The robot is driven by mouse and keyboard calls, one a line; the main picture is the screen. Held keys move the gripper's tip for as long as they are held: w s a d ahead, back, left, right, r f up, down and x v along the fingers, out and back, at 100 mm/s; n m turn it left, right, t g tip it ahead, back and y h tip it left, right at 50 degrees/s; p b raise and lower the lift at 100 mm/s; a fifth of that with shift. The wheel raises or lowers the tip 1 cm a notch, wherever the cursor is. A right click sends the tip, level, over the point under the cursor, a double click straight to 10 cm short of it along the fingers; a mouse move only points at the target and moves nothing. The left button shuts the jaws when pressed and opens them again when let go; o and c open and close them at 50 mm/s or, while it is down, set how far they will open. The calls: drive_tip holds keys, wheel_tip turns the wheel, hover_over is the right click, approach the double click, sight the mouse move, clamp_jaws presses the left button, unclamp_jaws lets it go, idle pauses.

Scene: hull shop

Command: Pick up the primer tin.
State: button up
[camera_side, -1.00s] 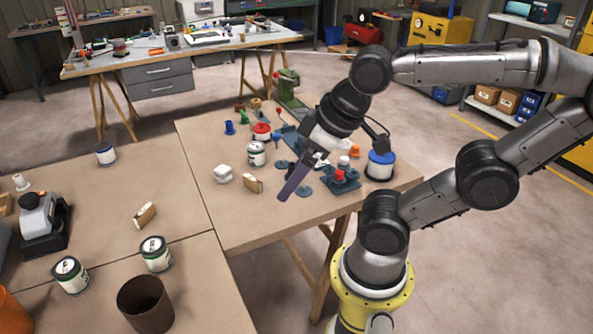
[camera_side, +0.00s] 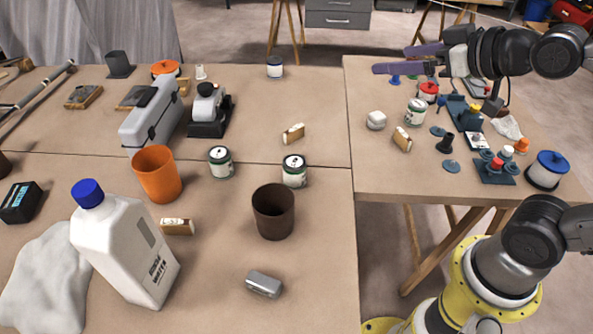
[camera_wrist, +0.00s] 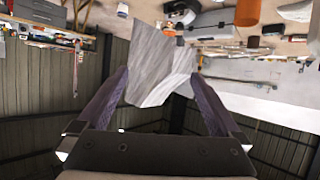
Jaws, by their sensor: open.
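Two similar tins with pale labels and dark green bands stand upright on the near left table, one left (camera_side: 221,162) and one right (camera_side: 294,171). A third like them (camera_side: 416,112) stands on the right table. The labels are too small to read, so I cannot tell which is the primer tin. My gripper (camera_side: 391,61) is open and empty, its two purple fingers pointing left above the far part of the right table. In the wrist view my gripper (camera_wrist: 158,76) has nothing between its fingers; the room appears upside down.
A brown cup (camera_side: 273,212) stands just in front of the right-hand tin. An orange cup (camera_side: 157,174) and a white bottle (camera_side: 125,250) stand to the left. A wooden block (camera_side: 293,133) lies behind the tins. The table's right front area is mostly clear.

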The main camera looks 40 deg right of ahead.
drive_tip(key=w+a+t, duration=0.1)
drive_tip(key=w+t, duration=0.2)
drive_tip(key=w, duration=0.5)
drive_tip(key=n+t+y, duration=0.1)
drive_tip(key=n+y, duration=0.1)
drive_tip(key=y, duration=0.1)
hover_over(305, 168)
drive_tip(key=s+d, duration=0.2)
drive_tip(key=d, duration=0.1)
wheel_tip(305, 168, down, 14)
drive_tip(key=f, duration=0.1)
drive_tip(key=s+f, duration=0.1)
drive_tip(key=f, duration=0.4)
drive_tip(key=s+a+f+g, duration=0.1)
drive_tip(key=s+f, duration=0.1)
drive_tip(key=f, duration=0.3)
drive_tip(key=s+f+g, duration=0.1)
drive_tip(key=s+f, duration=0.1)
drive_tip(key=f, duration=0.3)
drive_tip(key=shift+a+f, duration=0.2)
drive_tip(key=shift+f, duration=0.05)
drive_tip(key=shift+f+g, duration=0.3)
drive_tip(key=x, duration=0.8)
drive_tip(key=shift+a+r+x, duration=0.1)
drive_tip(key=shift+x, duration=0.8)
drive_tip(key=shift+a+r+x, duration=0.1)
drive_tip(key=shift+r+x, duration=0.05)
drive_tip(key=shift+x, duration=0.8)
drive_tip(key=shift+a+r+x, duration=0.1)
drive_tip(key=shift+x, duration=0.8)
